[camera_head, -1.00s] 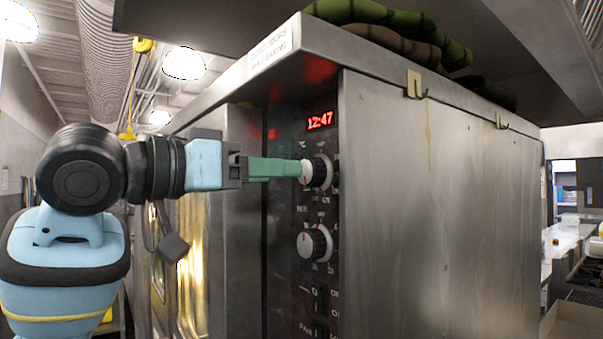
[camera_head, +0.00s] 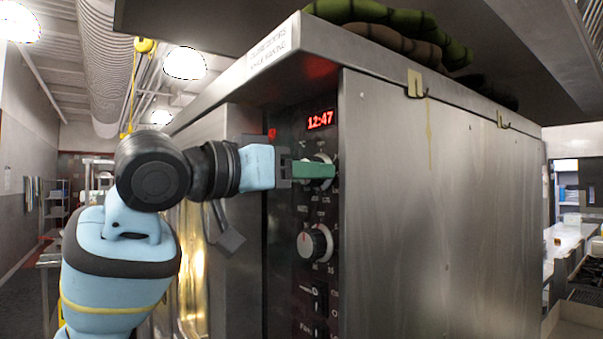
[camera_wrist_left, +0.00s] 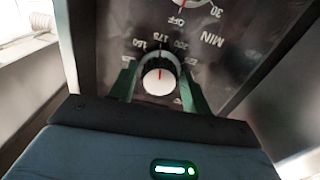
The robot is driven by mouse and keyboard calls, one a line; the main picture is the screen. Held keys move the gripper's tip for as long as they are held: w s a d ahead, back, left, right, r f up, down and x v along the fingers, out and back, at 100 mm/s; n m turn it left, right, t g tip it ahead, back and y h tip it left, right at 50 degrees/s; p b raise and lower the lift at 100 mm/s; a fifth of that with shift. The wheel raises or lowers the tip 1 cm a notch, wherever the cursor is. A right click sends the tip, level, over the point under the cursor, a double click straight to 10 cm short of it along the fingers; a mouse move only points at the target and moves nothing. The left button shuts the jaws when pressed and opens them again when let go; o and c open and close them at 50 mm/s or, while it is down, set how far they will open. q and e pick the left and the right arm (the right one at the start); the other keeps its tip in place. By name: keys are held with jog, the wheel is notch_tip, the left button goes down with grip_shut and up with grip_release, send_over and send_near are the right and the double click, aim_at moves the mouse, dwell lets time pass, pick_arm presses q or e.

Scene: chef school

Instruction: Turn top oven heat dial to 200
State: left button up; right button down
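The top oven heat dial (camera_head: 324,158) is a black knob with a white face, on the dark panel below the red 12:47 display. My left gripper (camera_head: 318,170) is in front of it, its green finger hiding most of the dial. In the left wrist view the dial (camera_wrist_left: 160,80) is between the two green fingers, one on each side. The fingers are apart, and I see no clear grip on the knob. Numbers 150, 175 and 200 show around it. The dial's red mark points up the picture, roughly toward 175. My right gripper is out of view.
A second dial (camera_head: 313,243), marked MIN in the wrist view, sits below the heat dial, with switches (camera_head: 319,298) under it. The steel oven side (camera_head: 440,200) fills the right. Hooks (camera_head: 416,84) hang on its upper edge. A kitchen aisle opens at the left.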

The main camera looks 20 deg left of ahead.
pick_arm(q)
jog(key=shift+m, duration=0.3)
jog(key=shift+c, duration=0.2)
jog(key=shift+m, duration=3.1)
jog(key=o, duration=0.8)
jog(key=shift+c, duration=0.2)
